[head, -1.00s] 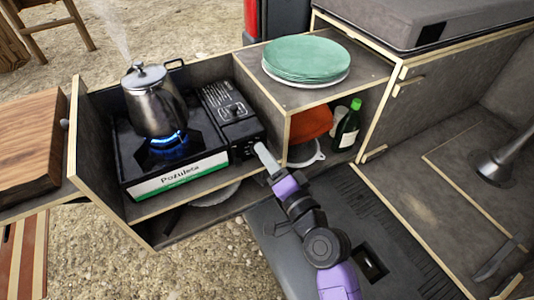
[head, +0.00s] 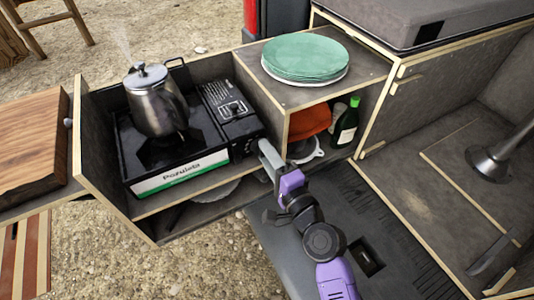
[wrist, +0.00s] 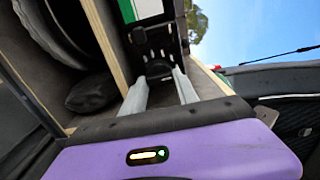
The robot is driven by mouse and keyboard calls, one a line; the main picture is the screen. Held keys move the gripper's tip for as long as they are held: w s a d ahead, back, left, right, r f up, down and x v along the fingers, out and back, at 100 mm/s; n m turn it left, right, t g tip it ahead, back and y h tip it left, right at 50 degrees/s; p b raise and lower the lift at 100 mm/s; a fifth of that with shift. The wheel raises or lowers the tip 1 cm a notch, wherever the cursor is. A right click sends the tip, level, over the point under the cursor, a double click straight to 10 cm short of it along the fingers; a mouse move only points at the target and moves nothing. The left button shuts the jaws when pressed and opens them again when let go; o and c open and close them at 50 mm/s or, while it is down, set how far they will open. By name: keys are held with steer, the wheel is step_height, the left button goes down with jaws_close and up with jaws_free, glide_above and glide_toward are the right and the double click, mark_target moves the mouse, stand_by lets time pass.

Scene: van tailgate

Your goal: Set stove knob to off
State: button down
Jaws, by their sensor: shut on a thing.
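The black camping stove (head: 241,131) sits in the open wooden box, with a steel kettle (head: 158,105) on its burner. No flame shows under the kettle. My gripper (head: 264,147) reaches the right end of the stove's front, where the knob is. The fingers hide the knob in the head view. In the wrist view my gripper (wrist: 159,76) has its two grey fingertips against the dark stove front (wrist: 158,42), shut on the knob between them. The knob's marking cannot be read.
Green plates (head: 305,56) are stacked on the shelf right of the stove. An orange bowl (head: 309,121) and a green bottle (head: 347,124) stand below. A wooden divider separates them from the stove. A cutting board (head: 32,140) lies at left.

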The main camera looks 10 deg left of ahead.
steer(key=c, duration=0.9)
jaws_free()
steer(key=shift+c, duration=0.2)
steer(key=b+v, duration=0.1)
steer(key=v, duration=0.6)
steer(key=shift+s+d, duration=0.25)
steer(key=shift+s, duration=0.1)
